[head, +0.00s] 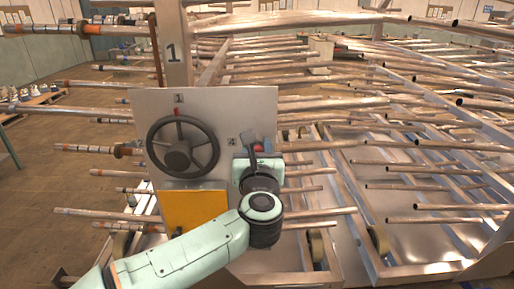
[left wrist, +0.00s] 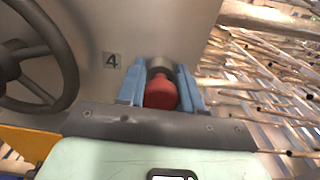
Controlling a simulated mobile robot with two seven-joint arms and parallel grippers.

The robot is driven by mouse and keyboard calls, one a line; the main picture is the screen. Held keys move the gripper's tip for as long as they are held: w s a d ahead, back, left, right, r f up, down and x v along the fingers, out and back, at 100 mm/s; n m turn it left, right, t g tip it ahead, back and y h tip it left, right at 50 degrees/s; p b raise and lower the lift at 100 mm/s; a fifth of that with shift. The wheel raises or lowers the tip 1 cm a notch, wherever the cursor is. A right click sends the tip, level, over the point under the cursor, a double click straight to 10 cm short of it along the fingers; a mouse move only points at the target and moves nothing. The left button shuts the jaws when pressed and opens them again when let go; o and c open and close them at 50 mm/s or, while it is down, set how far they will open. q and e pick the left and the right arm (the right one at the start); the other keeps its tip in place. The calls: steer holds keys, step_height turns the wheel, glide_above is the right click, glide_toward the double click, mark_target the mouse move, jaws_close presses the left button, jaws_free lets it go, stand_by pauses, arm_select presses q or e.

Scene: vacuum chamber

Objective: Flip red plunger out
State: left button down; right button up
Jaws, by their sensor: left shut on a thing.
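The red plunger (left wrist: 161,94) projects from a grey metal collar (left wrist: 159,66) on the panel, next to a label "4". My left gripper (left wrist: 161,88) has one blue finger on each side of the plunger and is shut on it. In the head view the plunger (head: 258,147) is a small red spot, mostly hidden by my left gripper (head: 258,149) at the right side of the panel. My right gripper is not in view.
The grey panel (head: 245,105) carries a dark handwheel (head: 212,150) left of my gripper, with a yellow plate (head: 193,210) below it. Racks of long metal tubes (head: 430,165) fill the right side and also stick out left of the panel. The wheel also shows in the left wrist view (left wrist: 68,70).

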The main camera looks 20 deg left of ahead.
arm_select(q)
steer(key=shift+s+d+b, duration=0.1)
steer(key=shift+s+b, duration=0.1)
steer(key=shift+b, duration=0.1)
steer(key=shift+b+v, duration=0.75)
steer(key=shift+v, duration=0.2)
steer(key=shift+s, duration=0.1)
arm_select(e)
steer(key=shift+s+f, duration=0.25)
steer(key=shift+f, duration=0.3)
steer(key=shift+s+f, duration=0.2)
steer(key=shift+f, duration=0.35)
arm_select(q)
steer(key=c, duration=0.8)
jaws_free()
steer(key=shift+s, duration=0.1)
steer(key=b+v, duration=0.3)
steer(key=v, duration=1)
steer(key=shift+s+d+r, duration=0.1)
steer(key=shift+s, duration=0.1)
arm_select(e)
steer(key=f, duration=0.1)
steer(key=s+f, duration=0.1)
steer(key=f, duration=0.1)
